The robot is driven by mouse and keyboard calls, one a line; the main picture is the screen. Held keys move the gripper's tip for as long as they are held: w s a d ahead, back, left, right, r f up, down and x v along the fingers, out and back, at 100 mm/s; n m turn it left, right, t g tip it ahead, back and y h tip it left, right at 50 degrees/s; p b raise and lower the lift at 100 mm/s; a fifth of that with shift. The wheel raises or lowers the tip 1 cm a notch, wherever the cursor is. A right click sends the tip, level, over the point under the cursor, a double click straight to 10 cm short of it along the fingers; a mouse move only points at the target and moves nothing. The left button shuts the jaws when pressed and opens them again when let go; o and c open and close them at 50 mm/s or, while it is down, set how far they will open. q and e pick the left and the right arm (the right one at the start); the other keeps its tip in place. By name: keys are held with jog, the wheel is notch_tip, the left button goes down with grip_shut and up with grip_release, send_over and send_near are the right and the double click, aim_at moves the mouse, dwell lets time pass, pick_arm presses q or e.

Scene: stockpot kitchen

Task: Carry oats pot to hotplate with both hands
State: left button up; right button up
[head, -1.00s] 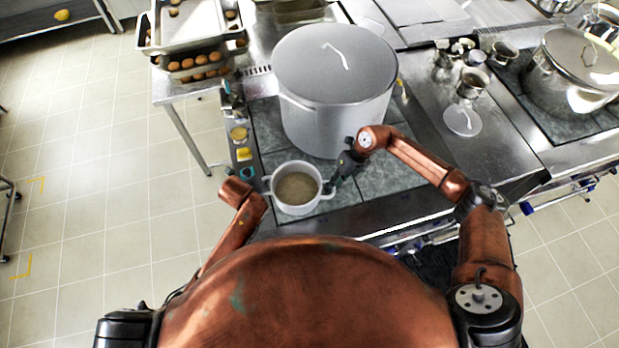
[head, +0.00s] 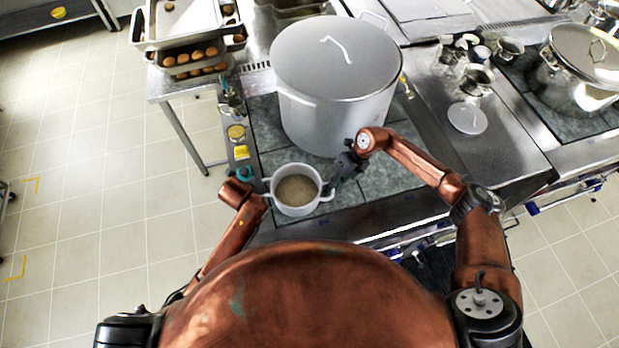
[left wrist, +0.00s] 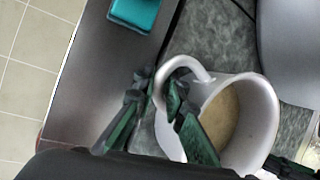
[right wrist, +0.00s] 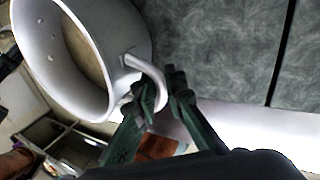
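The oats pot (head: 280,203) is a small white pot with two loop handles and beige contents. It appears upright at the front left corner of the dark tiled hotplate (head: 392,173); I cannot tell whether it touches the surface. My left gripper (left wrist: 160,88) has one finger through the left handle (left wrist: 186,64) and one outside, and looks shut on it; my arm hides it in the head view. My right gripper (right wrist: 162,90), also in the head view (head: 335,182), looks shut on the right handle (right wrist: 143,66).
A large lidded stockpot (head: 335,105) stands on the hotplate just behind the oats pot. Yellow and teal items (head: 241,152) line the steel strip at left. A steel counter with small metal pots (head: 477,80) lies at right. Trays of brown round items (head: 190,60) stand back left.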

pick_arm(q)
jog(key=o, duration=0.3)
jog(key=shift+s+a+r, duration=0.1)
jog(key=shift+s+r, duration=0.05)
jog(key=shift+s, duration=0.2)
pick_arm(e)
jog(key=o, duration=0.3)
jog(key=shift+s+d+r, duration=0.1)
jog(key=shift+s+r, duration=0.05)
jog(key=shift+s, duration=0.15)
pick_arm(q)
jog(key=shift+o, duration=0.8)
pick_arm(e)
jog(key=shift+o, duration=0.9)
pick_arm(q)
jog(key=shift+w, duration=0.2)
pick_arm(e)
jog(key=shift+w, duration=0.15)
pick_arm(q)
jog(key=v, duration=1.1)
jog(key=shift+s+r, duration=0.25)
jog(key=shift+r, duration=0.1)
pick_arm(e)
jog(key=v, duration=1.2)
pick_arm(q)
jog(key=shift+a, duration=0.1)
pick_arm(e)
jog(key=shift+a, duration=0.2)
